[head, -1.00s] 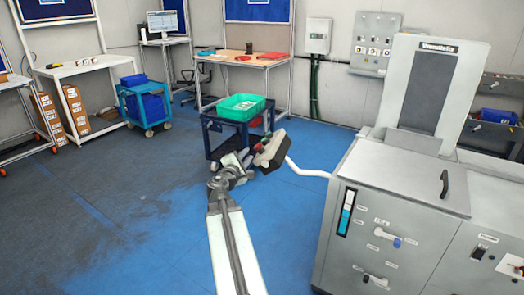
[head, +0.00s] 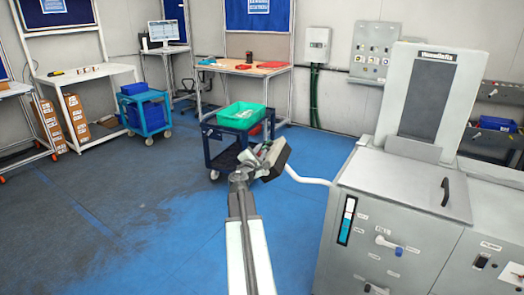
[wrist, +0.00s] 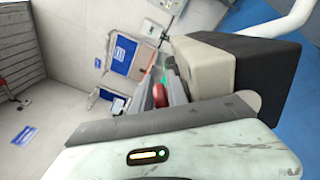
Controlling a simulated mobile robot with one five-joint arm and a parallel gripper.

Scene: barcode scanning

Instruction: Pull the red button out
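The red button (wrist: 160,95) shows in the wrist view between the two grey fingers of my gripper (wrist: 164,92). Beside it on the right is a beige and black box (wrist: 235,65) at the end of a white bent pipe. In the head view my gripper (head: 256,157) is right at the left side of this box (head: 275,158). The fingers are on either side of the button in the picture. I cannot tell whether they press on it, and its stem is hidden.
The white pipe (head: 306,179) runs to the grey machine (head: 390,225) on the right. A blue cart (head: 213,149) with a green crate (head: 240,115) stands just behind my gripper.

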